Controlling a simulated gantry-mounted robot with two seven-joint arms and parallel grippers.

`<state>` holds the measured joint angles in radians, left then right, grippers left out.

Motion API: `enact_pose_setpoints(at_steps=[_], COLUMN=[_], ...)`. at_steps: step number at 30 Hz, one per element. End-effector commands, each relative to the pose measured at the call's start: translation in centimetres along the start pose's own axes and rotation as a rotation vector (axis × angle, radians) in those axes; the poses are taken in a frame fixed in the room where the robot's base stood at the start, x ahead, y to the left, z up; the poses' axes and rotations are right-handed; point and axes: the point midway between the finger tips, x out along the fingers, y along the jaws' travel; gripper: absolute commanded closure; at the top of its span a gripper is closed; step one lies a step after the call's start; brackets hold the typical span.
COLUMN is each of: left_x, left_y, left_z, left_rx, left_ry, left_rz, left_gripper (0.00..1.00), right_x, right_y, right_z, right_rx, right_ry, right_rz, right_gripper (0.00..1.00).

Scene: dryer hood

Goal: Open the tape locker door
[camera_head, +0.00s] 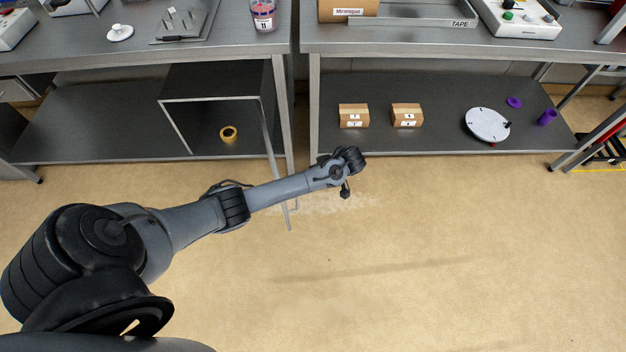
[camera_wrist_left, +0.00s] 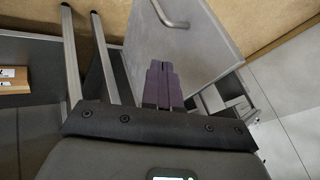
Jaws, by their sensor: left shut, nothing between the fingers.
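The tape locker (camera_head: 215,98) is a grey box under the left workbench, with a yellow tape roll (camera_head: 229,134) inside. Its door (camera_head: 271,150) stands swung outward from the right side of the opening, seen nearly edge-on in the head view. In the left wrist view the door panel (camera_wrist_left: 205,50) shows broadly, with a bar handle (camera_wrist_left: 170,16) near the top. My left gripper (camera_wrist_left: 161,68) has its purple fingers together and empty in front of the panel, apart from the handle; contact with the panel cannot be told. My right gripper is in neither view.
Workbench legs (camera_head: 314,105) stand just right of the locker. The right lower shelf (camera_head: 440,105) holds two small boxes (camera_head: 354,115), a white disc (camera_head: 487,124) and purple parts (camera_head: 546,117). The floor (camera_head: 420,250) in front is clear.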

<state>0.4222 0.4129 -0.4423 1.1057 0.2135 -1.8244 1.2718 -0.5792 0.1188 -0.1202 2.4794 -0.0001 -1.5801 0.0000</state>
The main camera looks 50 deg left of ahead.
Motion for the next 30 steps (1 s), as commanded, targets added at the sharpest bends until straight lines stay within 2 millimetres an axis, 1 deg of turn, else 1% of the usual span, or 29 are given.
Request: enact_pose_setpoints(at_steps=[1,9,13,15,21,30], left_x=[1.1,6.3,8.6,8.8,9.6,10.0], left_y=[0.1,0.1,0.2,-0.9,-2.7,-3.5], left_z=[0.2,0.3,0.2,0.1,0.1,0.1], left_rx=[0.0,0.003,0.003,0.003,0.003,0.004], left_ry=[0.0,0.0,0.001,0.001,0.001,0.002], left_rz=[-0.002,0.0,0.001,0.002,0.002,0.003], left_gripper=[1.0,1.0,1.0,1.0,1.0,1.0], right_x=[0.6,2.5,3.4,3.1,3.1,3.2], right_y=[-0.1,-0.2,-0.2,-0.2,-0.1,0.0], right_z=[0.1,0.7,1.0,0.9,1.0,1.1], right_rx=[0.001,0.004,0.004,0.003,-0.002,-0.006], right_ry=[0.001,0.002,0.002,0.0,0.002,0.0], right_rz=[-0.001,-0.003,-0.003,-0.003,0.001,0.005], right_gripper=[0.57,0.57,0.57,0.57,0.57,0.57])
